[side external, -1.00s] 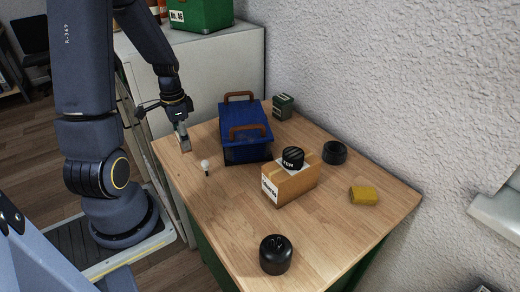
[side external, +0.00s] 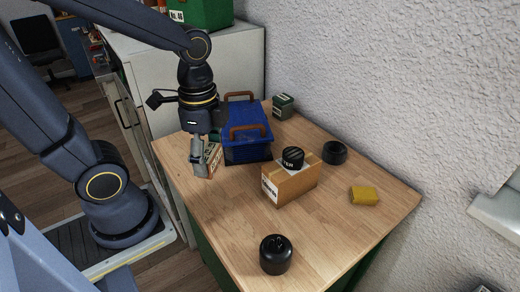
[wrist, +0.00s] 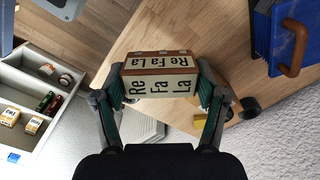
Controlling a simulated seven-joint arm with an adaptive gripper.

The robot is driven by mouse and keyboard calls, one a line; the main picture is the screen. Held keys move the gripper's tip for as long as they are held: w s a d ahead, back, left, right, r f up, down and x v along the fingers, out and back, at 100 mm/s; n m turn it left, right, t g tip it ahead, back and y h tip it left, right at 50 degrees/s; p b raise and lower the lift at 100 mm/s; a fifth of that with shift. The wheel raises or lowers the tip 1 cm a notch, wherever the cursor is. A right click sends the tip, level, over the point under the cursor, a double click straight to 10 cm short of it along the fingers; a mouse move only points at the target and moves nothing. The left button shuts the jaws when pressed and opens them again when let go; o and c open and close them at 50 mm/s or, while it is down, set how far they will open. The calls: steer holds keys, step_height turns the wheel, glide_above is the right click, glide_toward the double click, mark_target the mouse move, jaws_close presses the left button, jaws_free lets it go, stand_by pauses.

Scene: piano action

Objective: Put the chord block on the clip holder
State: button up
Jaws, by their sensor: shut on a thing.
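The chord block (wrist: 158,82) is a small box, cream on one face, with "Re Fa La" printed in black. My gripper (wrist: 161,88) is shut on it, one finger at each end. In the side view the block (side external: 214,160) is partly hidden by my gripper (side external: 205,156), in front of the blue case near the table's far left edge. I cannot tell for sure which thing is the clip holder; it may be the black round pot (side external: 276,255) at the table's near end.
A blue case (side external: 246,130) with brown handles stands close to my gripper. A cardboard box (side external: 291,183) with a black round thing (side external: 293,157) on top, a black ring (side external: 335,152), a yellow block (side external: 363,195) and a green box (side external: 283,105) stand around. The table's front middle is clear.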

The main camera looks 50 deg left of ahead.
steer(key=s+d+r+m, duration=0.3)
steer(key=s+d+m, duration=0.5)
steer(key=d, duration=0.3)
glide_above(276, 246)
steer(key=f, duration=0.9)
steer(key=shift+s+a, duration=0.15)
steer(key=shift+s, duration=0.15)
steer(key=shift+w+f, duration=0.15)
steer(key=shift+f, duration=0.05)
steer(key=shift+w+d+f, duration=0.1)
steer(key=shift+f, duration=0.75)
steer(key=shift+w+d+f, duration=0.1)
steer(key=shift+f, duration=0.75)
steer(key=shift+f, duration=0.2)
steer(key=o, duration=1.1)
steer(key=shift+o, duration=0.2)
